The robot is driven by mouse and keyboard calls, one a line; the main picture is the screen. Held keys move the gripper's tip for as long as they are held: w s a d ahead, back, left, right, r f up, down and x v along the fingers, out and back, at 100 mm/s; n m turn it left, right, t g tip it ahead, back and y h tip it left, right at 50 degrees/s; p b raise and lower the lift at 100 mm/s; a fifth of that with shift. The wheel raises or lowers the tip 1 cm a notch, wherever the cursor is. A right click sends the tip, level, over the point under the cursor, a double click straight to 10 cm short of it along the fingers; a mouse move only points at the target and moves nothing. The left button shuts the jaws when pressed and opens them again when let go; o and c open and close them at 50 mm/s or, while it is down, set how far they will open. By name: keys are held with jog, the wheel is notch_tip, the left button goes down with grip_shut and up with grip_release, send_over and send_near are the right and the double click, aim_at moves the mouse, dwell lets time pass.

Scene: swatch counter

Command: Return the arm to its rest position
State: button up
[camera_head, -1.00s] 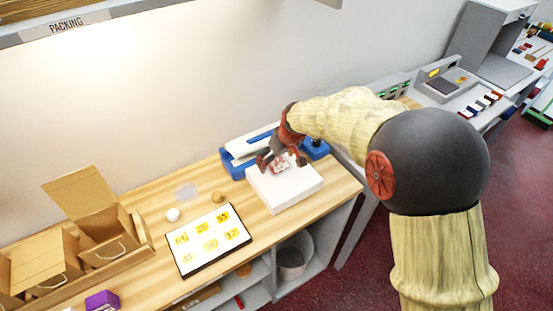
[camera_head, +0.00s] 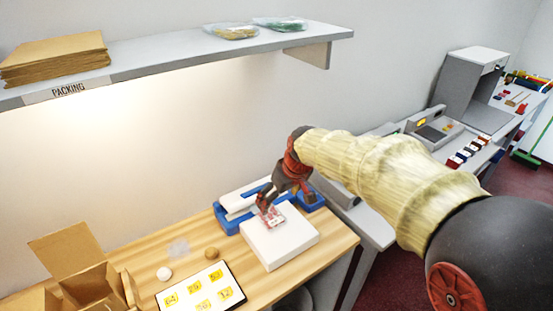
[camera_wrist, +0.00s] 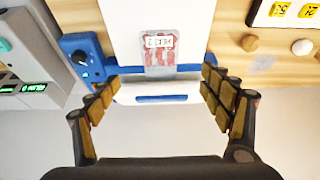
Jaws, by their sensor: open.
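My gripper (camera_wrist: 160,97) is open and empty in the wrist view, its two padded fingers spread wide. In the head view my gripper (camera_head: 272,200) is over the blue and white device (camera_head: 239,204) at the back of the wooden counter. A small red and white labelled packet (camera_wrist: 158,52) lies on the white block (camera_wrist: 195,30), between and beyond the fingers in the wrist view. In the head view the packet (camera_head: 272,217) shows just below the fingers on the white block (camera_head: 283,241). I cannot tell the exact gap between fingers and packet.
A board with yellow number labels (camera_head: 208,273), a white ball (camera_head: 164,273) and a tan ball (camera_head: 212,253) are on the counter (camera_head: 260,281). Open cardboard boxes (camera_head: 75,270) stand at the left. A shelf marked PACKING (camera_head: 180,62) overhangs the back. A side counter holds a grey machine (camera_head: 435,128).

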jog(key=s+d+r+m, duration=0.2)
jog(key=s+d, duration=0.4)
jog(key=s, duration=0.4)
jog(key=s+d+r+m+t+h, duration=0.1)
jog(key=s+d+r+m, duration=0.1)
jog(key=s+d, duration=0.4)
jog(key=s+d+r+m+t+h, duration=0.1)
jog(key=s+d, duration=0.5)
jog(key=s, duration=0.8)
notch_tip(320, 180, up, 2)
jog(key=shift+r+m, duration=0.1)
jog(key=shift+m, duration=0.8)
